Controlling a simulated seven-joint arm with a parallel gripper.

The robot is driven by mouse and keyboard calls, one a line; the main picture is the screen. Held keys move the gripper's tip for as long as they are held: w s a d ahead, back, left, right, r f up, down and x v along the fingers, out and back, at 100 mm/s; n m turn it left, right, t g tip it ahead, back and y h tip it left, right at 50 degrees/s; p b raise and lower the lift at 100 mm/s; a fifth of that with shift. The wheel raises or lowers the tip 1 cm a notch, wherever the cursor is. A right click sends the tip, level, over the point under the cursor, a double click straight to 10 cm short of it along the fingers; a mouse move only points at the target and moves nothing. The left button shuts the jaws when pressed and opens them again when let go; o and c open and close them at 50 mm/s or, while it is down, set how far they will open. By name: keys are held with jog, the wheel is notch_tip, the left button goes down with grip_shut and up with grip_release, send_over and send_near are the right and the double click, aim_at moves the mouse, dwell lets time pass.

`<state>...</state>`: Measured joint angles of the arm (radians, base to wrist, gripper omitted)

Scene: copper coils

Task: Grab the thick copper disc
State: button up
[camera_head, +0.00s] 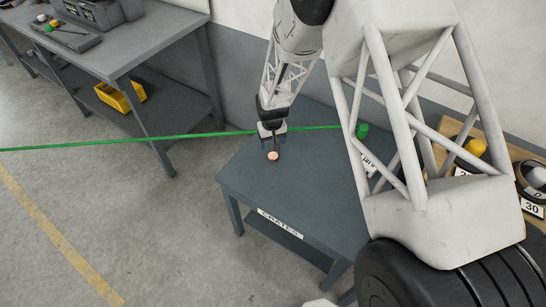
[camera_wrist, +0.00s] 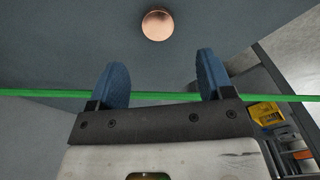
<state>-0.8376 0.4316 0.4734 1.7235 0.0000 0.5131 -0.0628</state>
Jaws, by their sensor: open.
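The copper disc (camera_head: 273,156) lies flat on the grey table (camera_head: 300,190), near its left edge. In the wrist view the disc (camera_wrist: 158,24) shows at the top, ahead of the fingertips and roughly centred between them. My gripper (camera_head: 272,136) is just behind the disc in the head view. Its two blue fingers (camera_wrist: 162,72) are apart with nothing between them. The height of the fingers above the table is hard to tell.
A green line (camera_head: 150,142) crosses the scene and passes behind my fingers in the wrist view. A green cylinder (camera_head: 362,131) and a white label stand at the table's right. A workbench (camera_head: 120,50) holding a yellow bin (camera_head: 120,97) stands at left. The table's front is clear.

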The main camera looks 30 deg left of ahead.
aim_at(273, 156)
jog(key=shift+f, duration=1.25)
jog(key=shift+f, duration=0.15)
jog(key=shift+d+f, duration=0.2)
jog(key=shift+f, duration=2.25)
jog(key=c, duration=1.1)
